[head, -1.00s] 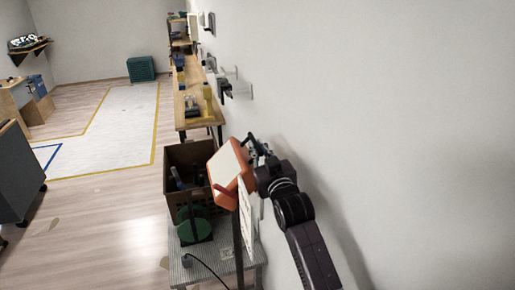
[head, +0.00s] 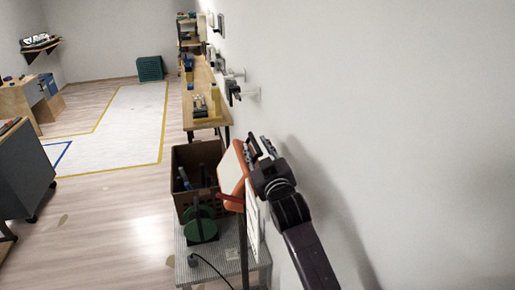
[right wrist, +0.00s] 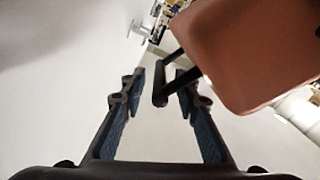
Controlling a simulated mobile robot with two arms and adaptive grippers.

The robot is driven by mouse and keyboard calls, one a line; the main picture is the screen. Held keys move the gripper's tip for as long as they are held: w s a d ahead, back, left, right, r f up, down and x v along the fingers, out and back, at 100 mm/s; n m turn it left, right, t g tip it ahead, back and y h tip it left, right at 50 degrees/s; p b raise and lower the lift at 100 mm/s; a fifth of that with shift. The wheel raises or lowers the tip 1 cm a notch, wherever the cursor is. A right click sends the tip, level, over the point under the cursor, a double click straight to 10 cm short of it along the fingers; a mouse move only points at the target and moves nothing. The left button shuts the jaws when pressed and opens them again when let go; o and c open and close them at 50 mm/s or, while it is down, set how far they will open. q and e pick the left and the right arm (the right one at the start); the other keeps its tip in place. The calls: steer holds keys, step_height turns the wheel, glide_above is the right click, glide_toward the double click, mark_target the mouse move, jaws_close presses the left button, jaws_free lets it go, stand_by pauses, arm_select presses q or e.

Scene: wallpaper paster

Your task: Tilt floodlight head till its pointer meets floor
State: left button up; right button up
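The floodlight head (head: 232,168), an orange housing with a pale face, stands on a dark post (head: 243,245) in the head view. A red-orange piece (head: 231,202) sticks out low on it; I cannot tell whether it is the pointer. My right gripper (head: 257,147) is at the head's wall side. In the right wrist view the orange housing (right wrist: 250,50) fills the upper right. A dark handle bar (right wrist: 160,92) on it reaches between the tips of my right gripper (right wrist: 160,100). The fingers are apart, with no clear grip on the bar. My left gripper is out of view.
A brown crate (head: 184,208) and a green reel (head: 201,226) sit beside the post on a grey platform (head: 218,262). The wall (head: 400,130) is close on the right. A workbench (head: 208,112) stands farther back. Floor at left is open.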

steer(key=v, duration=1.2)
